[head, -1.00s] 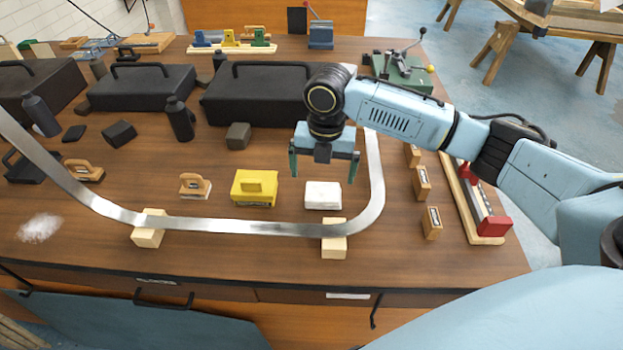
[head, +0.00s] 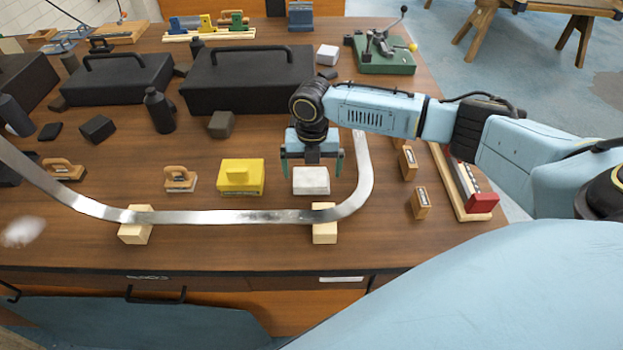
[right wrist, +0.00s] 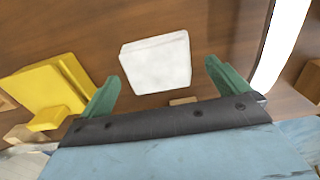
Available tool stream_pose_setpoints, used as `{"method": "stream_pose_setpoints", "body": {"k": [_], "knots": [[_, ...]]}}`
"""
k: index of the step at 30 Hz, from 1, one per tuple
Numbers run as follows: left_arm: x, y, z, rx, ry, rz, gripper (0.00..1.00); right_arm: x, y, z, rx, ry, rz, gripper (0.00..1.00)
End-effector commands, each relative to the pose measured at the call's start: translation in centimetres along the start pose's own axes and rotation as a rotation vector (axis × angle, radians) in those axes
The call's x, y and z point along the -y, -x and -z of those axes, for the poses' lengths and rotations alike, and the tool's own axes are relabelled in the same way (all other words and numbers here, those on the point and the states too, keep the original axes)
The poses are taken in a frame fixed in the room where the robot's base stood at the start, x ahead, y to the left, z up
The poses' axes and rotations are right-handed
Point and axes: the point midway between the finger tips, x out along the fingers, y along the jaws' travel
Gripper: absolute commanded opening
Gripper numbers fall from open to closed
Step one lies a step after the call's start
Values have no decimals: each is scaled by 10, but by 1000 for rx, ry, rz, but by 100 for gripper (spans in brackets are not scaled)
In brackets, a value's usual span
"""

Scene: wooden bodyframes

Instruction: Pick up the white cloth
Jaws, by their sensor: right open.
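The white cloth (head: 311,181) is a small folded white block lying on the wooden table, just inside the curve of the metal strip. In the right wrist view the cloth (right wrist: 156,62) lies beyond the fingertips, between their lines. My right gripper (head: 312,170) is open and empty, pointing down just above and behind the cloth, with its green fingers to either side. The fingers also show in the right wrist view (right wrist: 162,82). I cannot tell the exact height gap. My left gripper is not in view.
The bent metal strip (head: 230,217) rests on wooden blocks (head: 324,226) in front of the cloth and curves up on its right. A yellow block (head: 240,177) stands to the left. A black case (head: 245,82) is behind. Small wooden blocks (head: 420,203) lie to the right.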

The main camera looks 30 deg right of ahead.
Motion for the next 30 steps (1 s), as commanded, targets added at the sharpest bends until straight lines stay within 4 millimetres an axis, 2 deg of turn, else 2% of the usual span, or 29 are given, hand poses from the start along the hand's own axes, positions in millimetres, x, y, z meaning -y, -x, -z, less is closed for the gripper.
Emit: {"method": "stream_pose_setpoints", "body": {"k": [3,6,14,23,30], "knots": [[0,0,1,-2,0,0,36,-1,-18,1,-1,0,1,100],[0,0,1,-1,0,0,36,-1,-26,1,0,-1,1,100],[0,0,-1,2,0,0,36,-1,-27,1,1,0,0,99],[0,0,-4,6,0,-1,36,-1,-27,1,1,0,0,59],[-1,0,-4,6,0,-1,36,-1,-25,0,2,0,-1,59]]}}
